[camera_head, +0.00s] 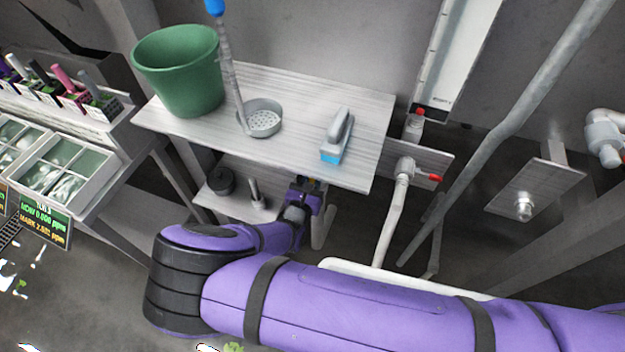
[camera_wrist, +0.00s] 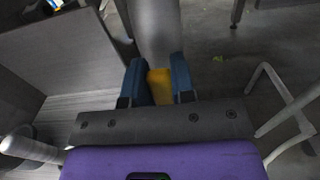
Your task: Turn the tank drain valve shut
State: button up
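My gripper (camera_head: 308,188) reaches in under the front edge of the wooden bench, low down. In the wrist view its two dark blue fingers (camera_wrist: 158,75) stand on either side of a yellow piece (camera_wrist: 160,87), which fills the gap between them. The yellow piece looks like a valve handle, but most of it is hidden by the fingers and palm. A thick grey pipe-like cylinder (camera_wrist: 155,28) is just beyond it. A pale pipe (camera_head: 322,228) comes down beside the gripper. The angle of the handle cannot be told.
The bench (camera_head: 290,88) above carries a green bucket (camera_head: 180,75), a round strainer (camera_head: 263,119) and a brush (camera_head: 337,138). A lower shelf (camera_head: 235,206) holds a dark pot (camera_head: 221,181). A red-levered tap (camera_head: 404,170) and its pipe stand to the right.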

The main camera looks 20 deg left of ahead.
grip_shut()
jog(key=shift+d, duration=0.15)
jog(key=s+d+f+m, duration=0.1)
jog(key=d+f+m, duration=0.9)
jog(key=m, duration=0.8)
jog(key=shift+d+f, duration=0.15)
jog(key=shift+f, duration=0.25)
jog(key=o, duration=0.6)
grip_release()
jog(key=shift+c, duration=0.2)
